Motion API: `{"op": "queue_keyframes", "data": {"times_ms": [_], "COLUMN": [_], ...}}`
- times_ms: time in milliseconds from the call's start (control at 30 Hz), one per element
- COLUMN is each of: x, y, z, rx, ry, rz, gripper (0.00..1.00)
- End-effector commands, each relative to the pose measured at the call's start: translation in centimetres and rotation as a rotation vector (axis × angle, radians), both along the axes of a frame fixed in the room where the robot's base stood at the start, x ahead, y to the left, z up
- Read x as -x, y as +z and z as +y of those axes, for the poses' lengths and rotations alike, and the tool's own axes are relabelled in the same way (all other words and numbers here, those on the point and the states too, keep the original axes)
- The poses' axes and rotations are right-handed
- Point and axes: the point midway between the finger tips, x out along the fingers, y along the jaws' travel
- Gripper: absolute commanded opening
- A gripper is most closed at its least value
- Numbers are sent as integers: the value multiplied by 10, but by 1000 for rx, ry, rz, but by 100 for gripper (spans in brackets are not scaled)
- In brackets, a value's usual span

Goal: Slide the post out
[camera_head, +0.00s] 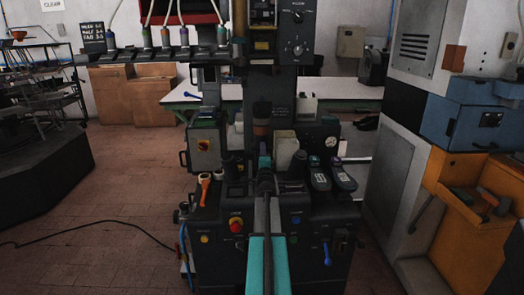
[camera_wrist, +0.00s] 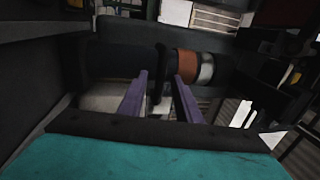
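My gripper (camera_head: 264,160) reaches into the middle of the black press, seen end-on and mostly hidden by my arm in the head view. In the wrist view its two purple fingers (camera_wrist: 161,76) are apart, with a thin black flange or handle (camera_wrist: 161,64) between or just beyond their tips. I cannot tell whether they touch it. Beyond the tips a dark cylinder with a brown band (camera_wrist: 187,68) and a silver ring lies across the picture. A similar dark and brown upright part (camera_head: 261,125) stands above my gripper in the head view. Which part is the post is unclear.
An orange-handled part (camera_head: 205,188) stands left. An orange bench (camera_head: 470,215) with a blue cabinet is at right. The floor at left is open, crossed by a cable (camera_head: 90,226).

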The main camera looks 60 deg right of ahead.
Motion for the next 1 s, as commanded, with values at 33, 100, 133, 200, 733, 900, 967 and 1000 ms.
{"op": "queue_keyframes", "data": {"times_ms": [33,100,133,200,733,900,967,1000], "x": [-4,-7,-8,-10,-15,-15,-15,-15], "y": [1,2,2,3,5,5,5,5], "z": [-5,-9,-11,-14,-20,-19,-19,-19], "rx": [0,0,0,0,0,0,0,0], "ry": [0,0,0,0,1,1,1,1], "rz": [0,0,0,0,0,0,0,0], "gripper": [31,31,31,31,31,4,0,0]}}
